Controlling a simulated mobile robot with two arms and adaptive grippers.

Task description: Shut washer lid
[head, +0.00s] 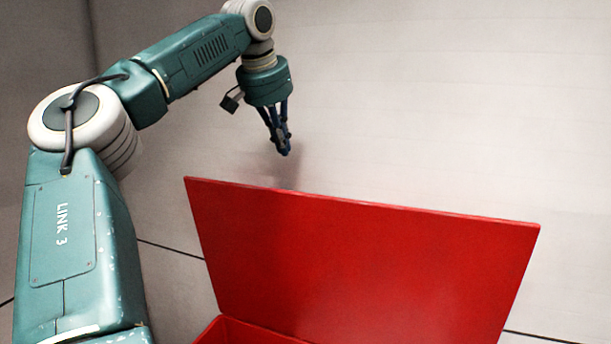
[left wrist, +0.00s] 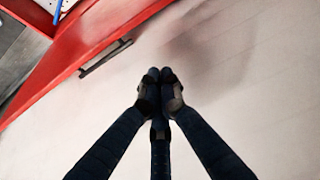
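The washer's red lid (head: 365,255) stands raised and steeply tilted in the head view, with part of the red body (head: 250,332) below it. My left gripper (head: 284,152) is above the lid's top edge, left of its middle, and seems to be beyond it, near the wall. It looks clear of the lid. In the left wrist view its fingertips (left wrist: 160,76) meet with nothing between them. A red edge of the washer (left wrist: 80,45) with a dark bar handle (left wrist: 105,58) crosses that view's upper left. My right gripper is not in view.
A pale wall (head: 450,100) fills the background, with a soft shadow near my left gripper. A grey surface (left wrist: 20,55) and a small blue piece (left wrist: 58,10) show at the upper left of the wrist view.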

